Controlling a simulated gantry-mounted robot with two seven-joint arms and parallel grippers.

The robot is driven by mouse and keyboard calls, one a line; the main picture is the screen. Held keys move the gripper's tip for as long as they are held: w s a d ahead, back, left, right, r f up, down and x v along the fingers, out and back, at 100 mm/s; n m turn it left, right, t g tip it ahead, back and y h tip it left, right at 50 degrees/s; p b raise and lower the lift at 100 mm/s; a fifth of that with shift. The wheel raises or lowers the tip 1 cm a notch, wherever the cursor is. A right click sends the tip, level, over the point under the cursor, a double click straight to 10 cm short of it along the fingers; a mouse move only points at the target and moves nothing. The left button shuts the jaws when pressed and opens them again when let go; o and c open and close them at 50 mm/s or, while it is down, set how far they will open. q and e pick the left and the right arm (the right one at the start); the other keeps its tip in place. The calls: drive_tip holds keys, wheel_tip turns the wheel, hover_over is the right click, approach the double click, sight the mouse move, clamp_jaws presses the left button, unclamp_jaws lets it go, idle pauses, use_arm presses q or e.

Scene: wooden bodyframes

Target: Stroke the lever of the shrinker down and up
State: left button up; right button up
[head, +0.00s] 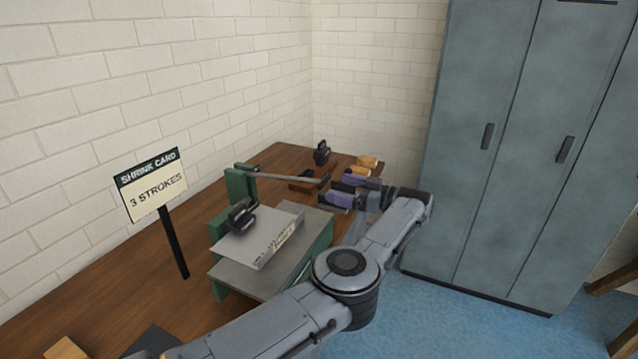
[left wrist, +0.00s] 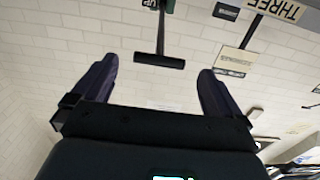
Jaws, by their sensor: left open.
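The shrinker (head: 236,187) is a green machine on the wooden bench. Its thin grey lever (head: 285,178) sticks out to the right from the top of the post, close to level. My left gripper (head: 336,190) has purple fingers and is open by the lever's far end. In the left wrist view, a dark crossbar (left wrist: 159,61) on a thin shaft, apparently the lever's handle, shows between the spread fingers; I cannot tell whether they touch it. A grey sheet (head: 262,240) with a label lies on the shrinker's table. My right gripper is not in view.
A sign (head: 152,184) reading "SHRINK CARD 3 STROKES" stands on the bench (head: 130,270). A black clamp-like item (head: 240,216) sits on the sheet, and another (head: 321,153) stands farther back. Wooden blocks (head: 367,162) lie near my gripper. Grey lockers (head: 500,130) stand right.

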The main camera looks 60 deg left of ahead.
sight(319, 182)
use_arm(q)
drive_tip(key=x, duration=0.7)
drive_tip(key=shift+s+a+b, duration=0.1)
drive_tip(key=shift+a+b, duration=0.05)
drive_tip(key=shift+b, duration=0.15)
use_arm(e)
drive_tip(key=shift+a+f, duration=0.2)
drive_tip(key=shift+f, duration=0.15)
use_arm(q)
drive_tip(key=shift+c, duration=0.3)
